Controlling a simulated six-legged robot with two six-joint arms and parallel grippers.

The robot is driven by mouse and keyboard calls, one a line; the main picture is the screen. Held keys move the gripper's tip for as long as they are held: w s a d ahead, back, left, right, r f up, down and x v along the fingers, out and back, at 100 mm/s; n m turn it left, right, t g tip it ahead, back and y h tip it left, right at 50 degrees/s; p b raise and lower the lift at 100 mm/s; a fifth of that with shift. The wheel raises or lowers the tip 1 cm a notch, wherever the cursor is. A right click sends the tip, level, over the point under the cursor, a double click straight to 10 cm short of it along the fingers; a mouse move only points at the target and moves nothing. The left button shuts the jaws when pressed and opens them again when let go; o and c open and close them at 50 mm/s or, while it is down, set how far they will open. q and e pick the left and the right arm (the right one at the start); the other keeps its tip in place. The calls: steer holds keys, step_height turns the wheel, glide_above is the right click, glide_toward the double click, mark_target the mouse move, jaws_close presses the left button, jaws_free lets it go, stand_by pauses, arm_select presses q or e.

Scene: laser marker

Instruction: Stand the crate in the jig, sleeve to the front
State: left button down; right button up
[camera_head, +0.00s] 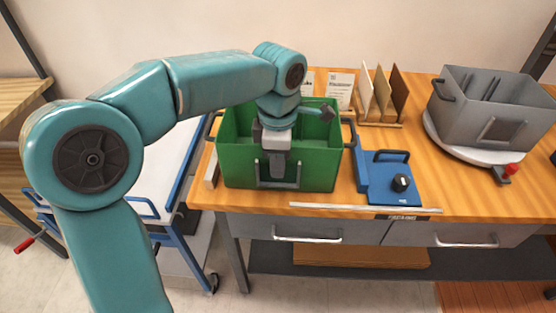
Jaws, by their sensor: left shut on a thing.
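A green open crate (235,165) is upright over the left part of the wooden table, with dark handles on its sides. A grey sleeve frame (297,178) is on its front wall, facing me. My left gripper (277,170) reaches down over the crate and is shut on its front wall near the sleeve, partly hiding it. A pale block (211,169) is close to the crate's left and a blue fixture (390,182) with a black knob is close to its right; these look like the jig. Whether the crate's base touches the table is hidden. My right gripper is out of view.
A grey crate (480,115) stands on a white turntable (470,152) with a red knob at the right. Upright boards (383,95) in a rack and a sign (341,90) are at the back. A blue-framed cart (165,185) is left of the table.

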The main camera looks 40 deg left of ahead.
arm_select(q)
steer(key=c, duration=1)
jaws_free()
steer(key=shift+f, duration=0.1)
steer(key=shift+o, duration=0.2)
steer(key=shift+r, duration=0.4)
step_height(320, 180, up, 12)
steer(key=p, duration=0.3)
steer(key=shift+f, duration=0.2)
